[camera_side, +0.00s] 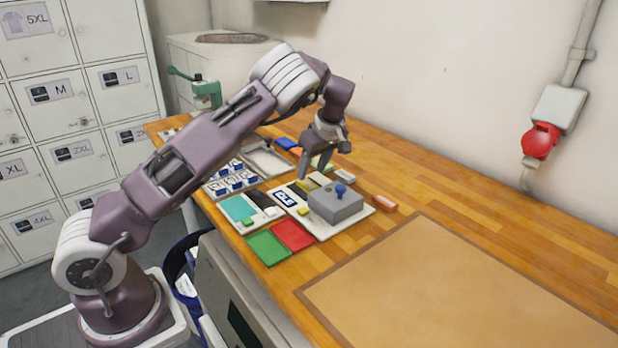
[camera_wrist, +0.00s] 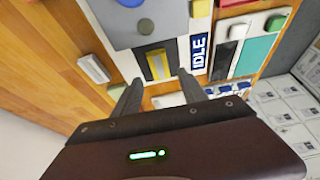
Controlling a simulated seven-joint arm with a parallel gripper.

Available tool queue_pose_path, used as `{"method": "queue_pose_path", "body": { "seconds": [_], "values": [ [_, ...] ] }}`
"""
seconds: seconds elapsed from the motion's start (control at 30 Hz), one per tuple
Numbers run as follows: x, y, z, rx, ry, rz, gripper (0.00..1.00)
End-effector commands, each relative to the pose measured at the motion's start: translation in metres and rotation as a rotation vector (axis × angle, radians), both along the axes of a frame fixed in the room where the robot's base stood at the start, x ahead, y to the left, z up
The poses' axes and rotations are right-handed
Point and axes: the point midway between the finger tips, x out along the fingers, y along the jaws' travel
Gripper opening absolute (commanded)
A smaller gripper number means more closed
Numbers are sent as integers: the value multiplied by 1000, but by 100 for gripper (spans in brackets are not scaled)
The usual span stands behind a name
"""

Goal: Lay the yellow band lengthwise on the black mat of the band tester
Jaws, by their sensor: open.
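The band tester is a pale board (camera_side: 322,229) with a grey block, a blue knob and a blue IDLE label; its board also shows in the wrist view (camera_wrist: 183,50). The yellow band (camera_wrist: 158,65) appears to lie lengthwise on the black mat (camera_wrist: 141,68), with black showing along both sides. In the side view the yellow band (camera_side: 307,185) is partly hidden by my gripper. My gripper (camera_wrist: 160,79) is open, with its fingertips apart just beyond the near end of the band and nothing visibly held. Whether the fingers touch anything is unclear.
A grey block (camera_side: 335,203) with a blue knob stands on the tester. Green (camera_side: 268,247) and red (camera_side: 293,236) mats lie in front. A small orange-and-white block (camera_side: 384,203) is to the right. A large tan mat (camera_side: 465,285) leaves free room at the right.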

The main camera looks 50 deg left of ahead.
Motion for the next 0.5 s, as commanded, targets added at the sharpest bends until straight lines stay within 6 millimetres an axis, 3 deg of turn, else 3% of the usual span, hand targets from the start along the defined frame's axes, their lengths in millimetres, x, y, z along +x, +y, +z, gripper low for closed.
{"method": "queue_pose_path", "body": {
  "seconds": [0.2,0.5],
  "values": [
    [1,-21,51,1,-3,-3,50],
    [-1,-29,71,-4,0,-1,50]
  ]
}}
